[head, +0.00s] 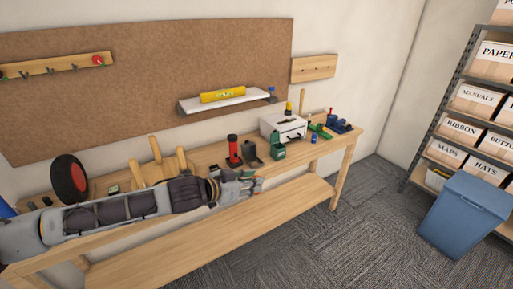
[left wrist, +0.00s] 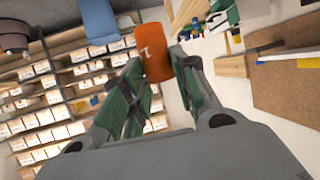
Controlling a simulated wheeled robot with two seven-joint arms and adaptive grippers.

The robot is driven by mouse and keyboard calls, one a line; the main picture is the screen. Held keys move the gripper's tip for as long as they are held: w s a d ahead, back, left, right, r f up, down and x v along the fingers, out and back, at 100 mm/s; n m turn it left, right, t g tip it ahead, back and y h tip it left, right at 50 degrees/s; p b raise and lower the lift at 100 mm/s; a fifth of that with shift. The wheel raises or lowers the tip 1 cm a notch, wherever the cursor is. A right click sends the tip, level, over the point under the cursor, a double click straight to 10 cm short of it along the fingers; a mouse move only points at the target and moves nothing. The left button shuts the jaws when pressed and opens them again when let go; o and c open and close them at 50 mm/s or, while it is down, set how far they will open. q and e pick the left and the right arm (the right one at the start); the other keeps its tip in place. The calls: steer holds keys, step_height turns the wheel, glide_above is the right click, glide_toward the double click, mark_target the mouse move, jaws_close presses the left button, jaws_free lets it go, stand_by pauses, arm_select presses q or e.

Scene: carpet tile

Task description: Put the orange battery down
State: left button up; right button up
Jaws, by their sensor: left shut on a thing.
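The orange battery (left wrist: 154,56) is held between the green-padded fingertips of my left gripper (left wrist: 157,78) in the left wrist view. In the head view my left gripper (head: 246,184) is over the front edge of the wooden workbench (head: 210,158), and only a small orange bit of the battery (head: 258,181) shows past the fingers. Whether the battery touches the bench cannot be told. My right gripper is in neither view.
A red and black flashlight (head: 233,150), a dark holder (head: 252,153) and a green can-like item (head: 278,148) stand just behind the gripper. A white case (head: 284,128) is further back. A blue bin (head: 465,215) stands on the carpet at right.

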arm_select(q)
steer(key=shift+s+d+f+m+g+h, duration=1.2)
steer(key=shift+s+d+m+g, duration=0.5)
steer(key=shift+s, duration=3.3)
steer(key=s+a+f, duration=0.1)
steer(key=a+f, duration=0.6)
steer(key=a, duration=0.2)
steer(key=shift+f, duration=0.2)
steer(key=shift+a, duration=0.2)
steer(key=shift+a+f, duration=0.3)
steer(key=shift+a, duration=0.15)
